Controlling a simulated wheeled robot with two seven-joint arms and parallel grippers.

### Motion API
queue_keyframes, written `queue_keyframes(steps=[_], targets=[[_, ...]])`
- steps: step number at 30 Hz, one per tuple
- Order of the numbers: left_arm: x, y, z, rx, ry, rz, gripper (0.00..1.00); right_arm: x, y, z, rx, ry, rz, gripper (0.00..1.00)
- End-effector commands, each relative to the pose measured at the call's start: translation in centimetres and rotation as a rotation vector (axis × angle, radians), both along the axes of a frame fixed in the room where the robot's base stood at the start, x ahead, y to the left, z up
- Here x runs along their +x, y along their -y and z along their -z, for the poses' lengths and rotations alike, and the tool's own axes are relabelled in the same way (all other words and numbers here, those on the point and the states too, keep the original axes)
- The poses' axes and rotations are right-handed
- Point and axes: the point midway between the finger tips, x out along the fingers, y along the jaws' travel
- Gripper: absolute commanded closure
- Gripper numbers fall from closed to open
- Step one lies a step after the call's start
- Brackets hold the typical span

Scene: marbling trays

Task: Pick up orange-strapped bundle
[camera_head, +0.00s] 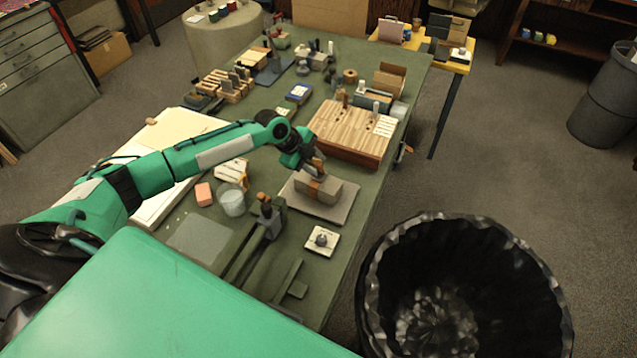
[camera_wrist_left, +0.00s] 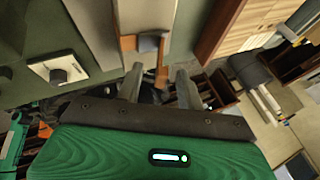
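The orange-strapped bundle (camera_head: 325,189) is a grey block with an orange band around its middle. It lies on a grey board (camera_head: 312,208) on the green table. My left gripper (camera_head: 314,171) is just above the bundle in the head view, partly covering its far side. The bundle (camera_wrist_left: 140,18) shows beyond the fingertips there, cut off by the top edge. My right gripper is not in view.
A striped wooden box (camera_head: 350,135) stands close behind the board. A clear cup (camera_head: 231,200), an orange block (camera_head: 203,194) and a clamp-like tool (camera_head: 268,215) are to the left. A white tile with a knob (camera_head: 322,240) lies in front. A black bin (camera_head: 455,235) stands beside the table.

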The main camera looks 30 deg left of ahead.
Motion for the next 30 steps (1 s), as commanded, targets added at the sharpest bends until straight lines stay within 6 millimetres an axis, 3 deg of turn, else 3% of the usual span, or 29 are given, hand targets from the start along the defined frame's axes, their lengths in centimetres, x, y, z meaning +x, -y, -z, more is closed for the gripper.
queue_keyframes(steps=[4, 9, 17, 18, 24, 30], targets=[[0.9, 1.3, 1.1, -0.001, -0.003, -0.001, 0.62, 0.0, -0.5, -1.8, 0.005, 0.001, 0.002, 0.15], [1.5, 1.8, 2.8, -0.001, -0.002, -0.001, 0.62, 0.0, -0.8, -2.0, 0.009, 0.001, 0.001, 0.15], [1.6, 1.9, 3.2, 0.001, -0.001, -0.001, 0.62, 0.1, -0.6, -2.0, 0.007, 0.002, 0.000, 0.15], [1.6, 1.9, 3.1, 0.001, -0.001, -0.001, 0.64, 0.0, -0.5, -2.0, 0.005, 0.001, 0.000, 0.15], [1.5, 1.8, 3.1, 0.001, -0.001, -0.001, 1.00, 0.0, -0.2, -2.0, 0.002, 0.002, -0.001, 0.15], [1.5, 1.9, 3.1, 0.001, -0.001, -0.001, 1.00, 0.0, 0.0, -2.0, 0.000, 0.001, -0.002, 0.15]])
